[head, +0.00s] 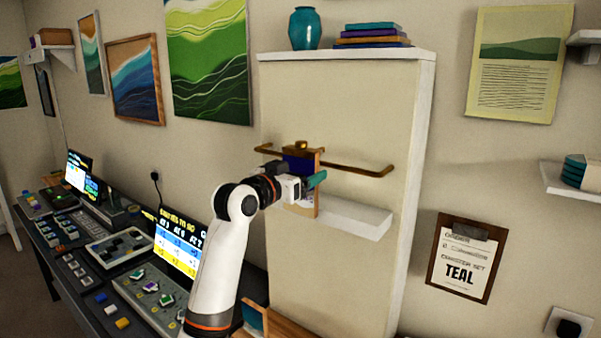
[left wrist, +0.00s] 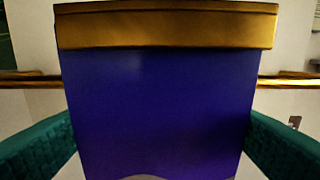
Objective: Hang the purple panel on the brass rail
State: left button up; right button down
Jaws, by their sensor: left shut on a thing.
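The purple panel (left wrist: 160,105) fills the middle of the left wrist view, with a brass strip (left wrist: 165,26) across its top. In the head view a small part of the purple face (head: 297,164) shows beside its wooden edge. The brass rail (head: 355,170) runs across the cream board, and it shows on both sides behind the panel in the left wrist view (left wrist: 285,82). The panel is upright at the rail; I cannot tell if its top rests on it. My left gripper (head: 306,184) is shut on the panel, with teal fingers at both sides. My right gripper is not in view.
A white shelf (head: 350,216) juts out just below the rail. The board's top (head: 350,55) carries a teal vase (head: 304,29) and stacked books (head: 372,36). A desk with screens and consoles (head: 118,246) stands at the left. A clipboard (head: 467,258) hangs at the right.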

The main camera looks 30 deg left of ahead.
pick_arm(q)
jog(key=shift+f, duration=0.2)
jog(key=shift+f, duration=0.2)
jog(key=shift+f+b, duration=0.25)
jog(key=shift+b, duration=0.05)
dwell(0.5)
jog(key=shift+f, duration=0.2)
jog(key=shift+f, duration=0.3)
dwell(0.8)
jog(key=shift+f, duration=0.1)
dwell(0.8)
jog(key=o, duration=0.9)
jog(key=shift+o, duration=0.2)
